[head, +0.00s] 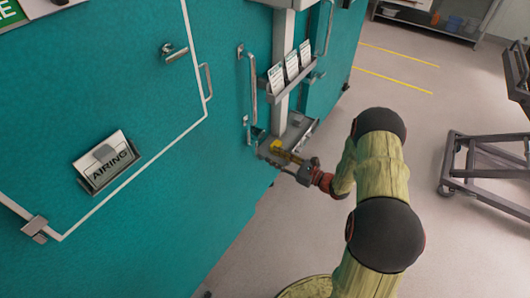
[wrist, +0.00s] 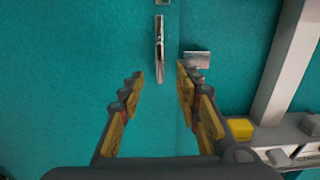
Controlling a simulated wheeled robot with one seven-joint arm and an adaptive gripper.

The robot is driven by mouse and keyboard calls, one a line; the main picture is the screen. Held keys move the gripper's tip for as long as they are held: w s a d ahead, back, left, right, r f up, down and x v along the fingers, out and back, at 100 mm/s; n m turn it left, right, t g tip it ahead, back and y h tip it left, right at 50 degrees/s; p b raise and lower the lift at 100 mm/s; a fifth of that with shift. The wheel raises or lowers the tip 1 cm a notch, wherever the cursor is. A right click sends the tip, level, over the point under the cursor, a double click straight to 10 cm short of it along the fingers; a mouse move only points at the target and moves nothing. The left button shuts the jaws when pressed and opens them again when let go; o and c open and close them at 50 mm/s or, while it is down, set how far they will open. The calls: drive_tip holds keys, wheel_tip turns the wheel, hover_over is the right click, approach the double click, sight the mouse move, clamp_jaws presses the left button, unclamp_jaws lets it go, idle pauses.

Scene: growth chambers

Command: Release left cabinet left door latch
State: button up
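The teal cabinet (head: 130,120) fills the left of the head view. A vertical metal bar handle (head: 253,90) is on its front, and a bar also shows end-on in the wrist view (wrist: 159,48). A small metal plate (wrist: 197,60) sits just right of a vertical door seam in the wrist view. I cannot tell for sure which metal part is the latch. My gripper (wrist: 160,72) is open and empty, its fingers pointing at the teal front below the bar.
A grey post (head: 283,70) with a card holder (head: 291,75) and a lower tray (head: 300,132) stands right of the handle. A yellow block (wrist: 240,128) is near the post's base.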

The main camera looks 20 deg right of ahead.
drive_tip(key=shift+v, duration=1.1)
